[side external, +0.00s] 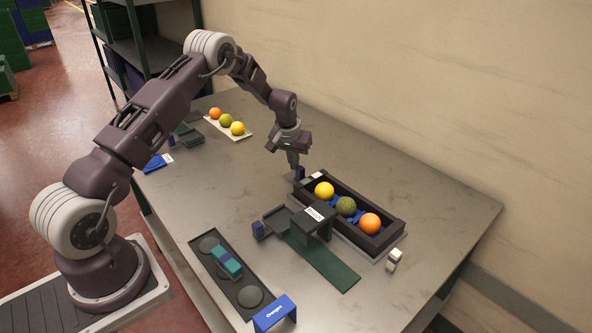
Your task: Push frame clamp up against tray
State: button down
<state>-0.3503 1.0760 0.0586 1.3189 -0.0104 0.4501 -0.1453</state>
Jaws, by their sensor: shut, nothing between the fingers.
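A dark rectangular frame (385,205) holds a blue tray (334,202) with a yellow, a green and an orange fruit in a row. A small blue piece (299,174), perhaps the frame clamp, stands near the frame's far left end. My gripper (293,166) points down there, shut and empty, with its tips close beside the blue piece. I cannot tell whether they touch, or whether the piece touches the frame. Another small blue block (257,230) stands at the left of a dark grey stepped fixture (290,217).
A green strip (325,265) runs forward from the fixture. A white block (395,257) stands off the frame's near right corner. A dark tray with round hollows (208,243) holds a teal piece (229,263). A blue "Oranges" sign (274,313) stands in front. The table's right side is clear.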

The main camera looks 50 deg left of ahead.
jog(key=shift+d, duration=0.15)
jog(key=shift+a, duration=1.05)
jog(key=w+d+v, duration=0.2)
jog(key=v, duration=1.5)
jog(key=s+d+r+m+t, duration=0.1)
jog(key=s+d+r+m, duration=0.1)
jog(key=s+d+r, duration=0.8)
jog(key=s+d+r+m+t+h, duration=0.1)
jog(key=s+d+r, duration=0.2)
jog(key=s, duration=0.3)
jog(key=s+d+r+m, duration=0.1)
jog(key=s+d+r, duration=0.2)
jog(key=s, duration=0.2)
jog(key=s+d+f+m, duration=0.1)
jog(key=s+d, duration=0.1)
jog(key=s, duration=0.6)
jog(key=s+d+f+m, duration=0.1)
jog(key=s+f, duration=0.1)
jog(key=s, duration=0.5)
jog(key=shift+s+d+t+h, duration=0.3)
jog(key=shift+s+d, duration=0.05)
jog(key=shift+d, duration=0.05)
